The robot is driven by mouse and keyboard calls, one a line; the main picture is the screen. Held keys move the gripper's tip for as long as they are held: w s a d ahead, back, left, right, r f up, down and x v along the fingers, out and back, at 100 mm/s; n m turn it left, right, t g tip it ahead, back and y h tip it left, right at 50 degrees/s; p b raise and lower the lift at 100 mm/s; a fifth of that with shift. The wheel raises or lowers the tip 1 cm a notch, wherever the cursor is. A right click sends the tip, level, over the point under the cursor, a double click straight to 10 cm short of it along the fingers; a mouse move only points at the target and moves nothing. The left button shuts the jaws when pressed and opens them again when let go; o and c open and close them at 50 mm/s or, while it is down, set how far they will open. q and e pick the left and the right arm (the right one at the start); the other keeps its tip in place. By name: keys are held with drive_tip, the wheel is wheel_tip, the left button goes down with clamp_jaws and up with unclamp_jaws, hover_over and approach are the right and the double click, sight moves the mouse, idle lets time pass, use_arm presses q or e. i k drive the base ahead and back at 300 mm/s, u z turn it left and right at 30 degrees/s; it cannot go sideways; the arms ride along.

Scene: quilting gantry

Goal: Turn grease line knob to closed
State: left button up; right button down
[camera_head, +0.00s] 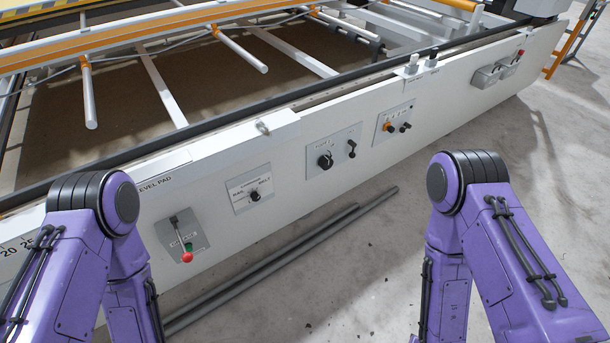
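Several knobs and levers sit on the white front panel of the gantry. A small black knob (254,195) is on a labelled plate at left. A larger round black knob (325,161) and a black lever (351,148) share a plate in the middle. An orange knob (388,128) and a small black knob (405,127) share another plate to the right. My two purple arms show at left and right; neither gripper is in view.
A red-tipped lever (187,256) sticks out of a grey plate near my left arm. Long grey bars (270,264) lie on the floor along the panel. Grey boxes (487,76) are at the panel's far right. The concrete floor between my arms is mostly clear.

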sight(255, 196)
drive_tip(key=u, duration=0.05)
drive_tip(key=k, duration=1.3)
drive_tip(key=z, duration=0.8)
drive_tip(key=i, duration=1.95)
drive_tip(key=u, duration=0.65)
